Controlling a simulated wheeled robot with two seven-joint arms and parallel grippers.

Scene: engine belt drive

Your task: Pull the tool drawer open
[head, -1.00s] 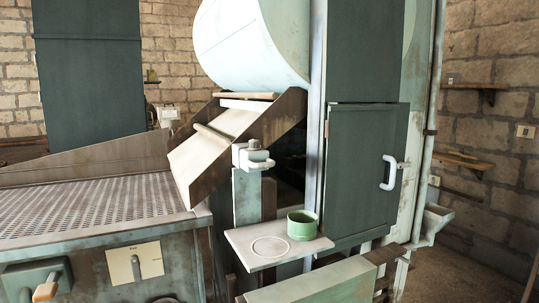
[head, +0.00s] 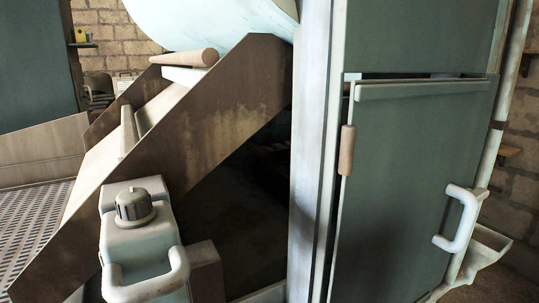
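I cannot make out a clearly marked tool drawer in the head view. A dark green cabinet door (head: 400,190) fills the right side, with a white D-shaped handle (head: 461,218) near its right edge. A narrow gap shows along its top. At the lower left, a pale housing (head: 160,232) carries a ribbed grey knob (head: 136,205) and a white loop handle (head: 146,285), cut by the bottom edge. Neither of my grippers shows, and nothing is seen touching either handle.
A brown slanted chute wall (head: 190,125) crosses the left and middle, below a pale round drum (head: 215,25). A perforated bed (head: 38,225) lies at the left. A pale upright post (head: 310,150) separates the dark recess from the door. A pipe runs along the right.

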